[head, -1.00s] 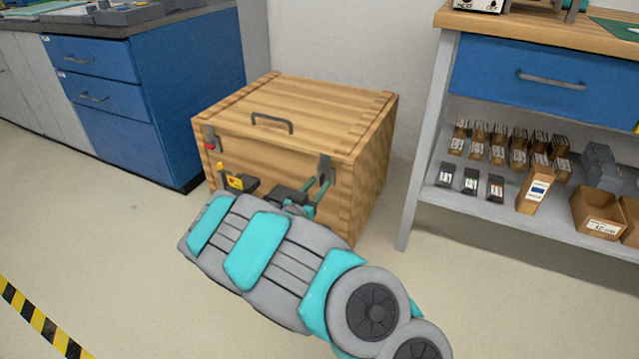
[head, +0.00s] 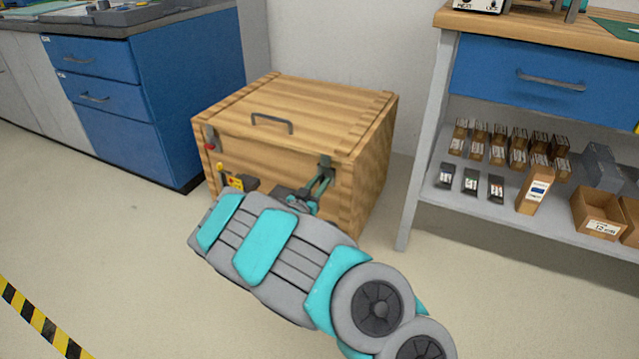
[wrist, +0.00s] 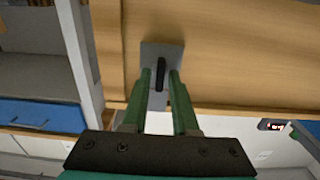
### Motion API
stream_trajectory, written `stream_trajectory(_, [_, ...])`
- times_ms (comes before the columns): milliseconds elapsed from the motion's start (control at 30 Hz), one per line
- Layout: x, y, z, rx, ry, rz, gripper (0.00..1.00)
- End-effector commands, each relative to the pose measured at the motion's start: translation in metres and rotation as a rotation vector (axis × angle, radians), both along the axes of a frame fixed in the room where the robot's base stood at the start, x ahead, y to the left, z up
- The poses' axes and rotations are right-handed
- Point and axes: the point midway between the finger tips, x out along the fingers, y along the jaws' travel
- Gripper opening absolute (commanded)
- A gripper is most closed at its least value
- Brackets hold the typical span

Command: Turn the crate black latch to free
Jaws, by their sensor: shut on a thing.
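The wooden crate (head: 270,158) stands on the floor with its lid down and a dark handle (head: 272,121) on top. The black latch (wrist: 160,73) is an elongated piece on a grey plate (wrist: 152,50) on the crate's front. In the head view it is at the front's upper right corner, mostly hidden by my fingers. My gripper (head: 322,180) has reached it from the front. In the wrist view the two green fingers of my gripper (wrist: 160,84) stand on either side of the latch, shut on it. The latch lies roughly in line with the fingers.
A second fitting with a red part (head: 209,146) is at the crate's front left. A yellow and dark part (head: 236,183) shows low on the front. A blue cabinet (head: 150,95) stands left, a shelved bench (head: 420,150) right.

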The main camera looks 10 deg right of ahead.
Motion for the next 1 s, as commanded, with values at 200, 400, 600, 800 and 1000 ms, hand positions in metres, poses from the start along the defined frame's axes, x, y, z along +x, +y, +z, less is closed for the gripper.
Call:
stream_trajectory(200, [-0.0001,0.0001,0.0000,0.000,0.000,0.000,0.00])
stream_trajectory(400, [0.0000,0.0000,0.0000,0.000,0.000,0.000,0.00])
stream_trajectory(600, [0.0000,0.0002,0.0008,-0.014,0.010,0.000,0.00])
stream_trajectory(800, [-0.0003,0.0005,0.0015,-0.075,0.058,-0.001,0.00])
stream_trajectory(1000, [-0.0001,0.0012,0.0042,-0.196,0.146,0.000,0.00])
